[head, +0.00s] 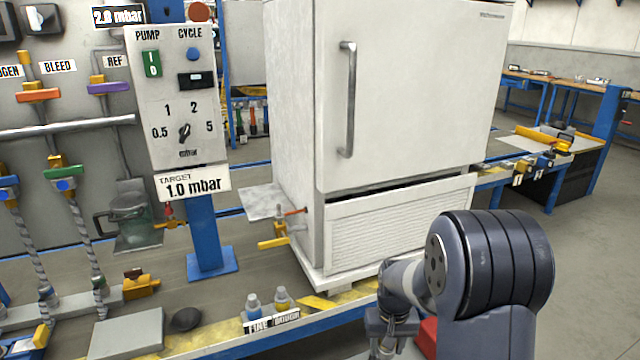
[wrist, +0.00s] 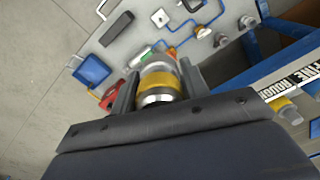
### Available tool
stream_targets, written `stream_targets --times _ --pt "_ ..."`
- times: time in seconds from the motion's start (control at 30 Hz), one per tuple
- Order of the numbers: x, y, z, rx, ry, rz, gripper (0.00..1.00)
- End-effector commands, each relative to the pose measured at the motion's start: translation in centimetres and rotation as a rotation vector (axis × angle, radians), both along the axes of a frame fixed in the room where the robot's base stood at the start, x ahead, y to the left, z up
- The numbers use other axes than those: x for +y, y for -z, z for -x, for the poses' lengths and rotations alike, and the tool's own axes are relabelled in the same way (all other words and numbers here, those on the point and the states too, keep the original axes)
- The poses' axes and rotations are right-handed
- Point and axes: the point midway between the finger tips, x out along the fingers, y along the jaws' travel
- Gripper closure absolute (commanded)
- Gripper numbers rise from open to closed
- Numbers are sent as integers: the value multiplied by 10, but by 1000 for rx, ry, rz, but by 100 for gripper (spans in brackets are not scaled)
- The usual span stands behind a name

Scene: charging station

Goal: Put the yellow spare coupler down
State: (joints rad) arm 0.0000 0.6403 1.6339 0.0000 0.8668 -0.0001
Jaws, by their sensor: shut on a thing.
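In the wrist view, the yellow coupler (wrist: 160,84) with silver metal bands sits between the two dark fingers of my gripper (wrist: 158,78). The fingers are shut on its sides. In the head view, my gripper (head: 388,335) shows only in part at the bottom edge, below my arm. The coupler cannot be made out there.
In the wrist view, a grey panel (wrist: 150,45) beyond the coupler carries a blue square, a red part and blue tubing. The bench's blue edge (wrist: 275,78) runs at right. In the head view, a white cabinet (head: 410,100) stands behind my arm. Small bottles (head: 283,298) stand by the FINE label.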

Motion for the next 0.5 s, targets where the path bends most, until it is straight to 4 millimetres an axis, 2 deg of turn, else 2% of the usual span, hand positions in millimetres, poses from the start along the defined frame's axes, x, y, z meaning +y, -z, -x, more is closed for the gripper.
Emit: stream_targets --times 0.03,0.5 --pt "0 -15 1 1 0 0 85" --pt "0 -69 8 1 0 0 85"
